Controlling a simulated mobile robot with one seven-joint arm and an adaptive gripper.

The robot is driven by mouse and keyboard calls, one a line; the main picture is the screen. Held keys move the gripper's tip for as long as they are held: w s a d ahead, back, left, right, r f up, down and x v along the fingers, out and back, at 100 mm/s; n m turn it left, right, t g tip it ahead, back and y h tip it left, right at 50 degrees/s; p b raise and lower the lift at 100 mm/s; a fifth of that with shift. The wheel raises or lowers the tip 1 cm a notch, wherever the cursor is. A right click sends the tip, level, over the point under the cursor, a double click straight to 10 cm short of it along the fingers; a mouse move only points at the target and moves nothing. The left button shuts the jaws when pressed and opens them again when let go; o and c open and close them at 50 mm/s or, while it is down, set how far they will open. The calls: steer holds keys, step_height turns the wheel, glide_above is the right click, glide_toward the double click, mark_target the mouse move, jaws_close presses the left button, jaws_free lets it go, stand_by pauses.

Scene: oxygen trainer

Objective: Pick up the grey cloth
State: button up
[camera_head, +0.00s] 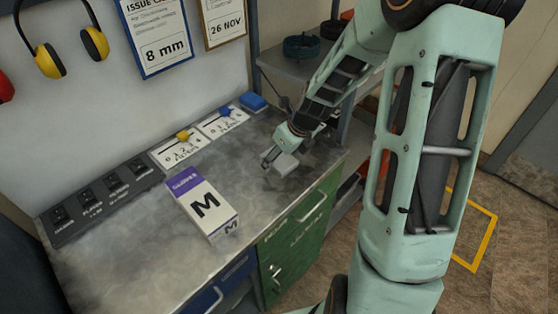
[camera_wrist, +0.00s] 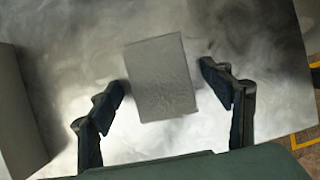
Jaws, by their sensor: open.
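My gripper (camera_wrist: 166,90) is open, with one dark finger to the left of the cloth and one to the right. Nothing is held. In the head view my gripper (camera_head: 275,157) is low over the worktop beside the cloth. I cannot tell how high the fingertips are above the surface.
A white and purple box marked M (camera_head: 203,208) stands to the left on the worktop (camera_head: 130,235). Dark switch panels (camera_head: 100,200), two slider panels and a blue block (camera_head: 253,102) line the back. A green cabinet (camera_head: 298,245) lies below the front edge.

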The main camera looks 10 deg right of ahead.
mark_target(281, 159)
steer(key=c, duration=1.1)
steer(key=shift+o, duration=0.2)
steer(key=shift+r+p, duration=0.35)
step_height(281, 159, up, 4)
steer(key=p, duration=0.2)
steer(key=shift+f+p, duration=0.25)
steer(key=shift+p, duration=0.15)
steer(key=s+r+p, duration=0.4)
steer(key=s+r, duration=0.5)
steer(key=s, duration=0.5)
steer(key=shift+d+r, duration=0.15)
steer(key=shift+d, duration=0.05)
